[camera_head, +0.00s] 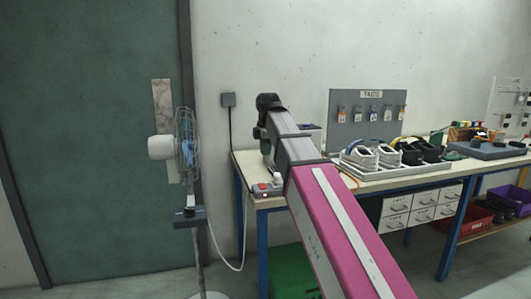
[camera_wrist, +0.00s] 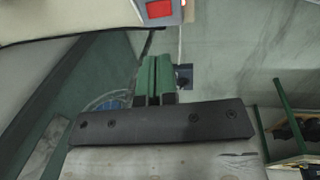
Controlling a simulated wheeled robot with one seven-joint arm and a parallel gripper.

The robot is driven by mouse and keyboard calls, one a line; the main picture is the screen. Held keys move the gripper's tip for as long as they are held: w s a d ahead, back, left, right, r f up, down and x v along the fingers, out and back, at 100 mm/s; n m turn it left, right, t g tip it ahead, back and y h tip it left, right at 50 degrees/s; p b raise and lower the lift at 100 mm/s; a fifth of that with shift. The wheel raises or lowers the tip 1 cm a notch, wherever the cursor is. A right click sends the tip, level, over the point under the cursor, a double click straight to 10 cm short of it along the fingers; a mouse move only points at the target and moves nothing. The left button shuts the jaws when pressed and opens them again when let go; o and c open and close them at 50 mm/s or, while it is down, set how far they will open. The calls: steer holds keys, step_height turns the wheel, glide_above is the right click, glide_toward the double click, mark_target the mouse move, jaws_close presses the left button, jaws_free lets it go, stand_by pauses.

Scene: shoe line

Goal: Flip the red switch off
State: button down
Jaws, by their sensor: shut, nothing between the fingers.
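The red switch (camera_head: 261,187) sits on a small light-coloured power strip at the left front corner of the workbench. The fingers are apart from the switch in the wrist picture. In the head view my arm bends down over the bench's left end, above the switch, and its fingertips are hard to make out.
A standing fan (camera_head: 186,145) is left of the bench. A tray of shoes (camera_head: 388,168) and a grey tool board (camera_head: 367,118) are right of my arm. A green crate (camera_head: 292,284) is under the workbench (camera_head: 400,178).

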mark_target(262, 184)
steer(key=shift+w+a, duration=0.3)
steer(key=shift+w, duration=0.4)
steer(key=shift+f, duration=0.15)
steer(key=f, duration=0.4)
steer(key=w+f, duration=0.1)
steer(key=f, duration=0.4)
steer(key=w+f, duration=0.1)
steer(key=f, duration=0.3)
steer(key=shift+w+a+f, duration=0.15)
steer(key=shift+a+f, duration=0.1)
steer(key=shift+a, duration=0.05)
steer(key=shift+w+f, duration=0.1)
steer(key=shift+f, duration=0.1)
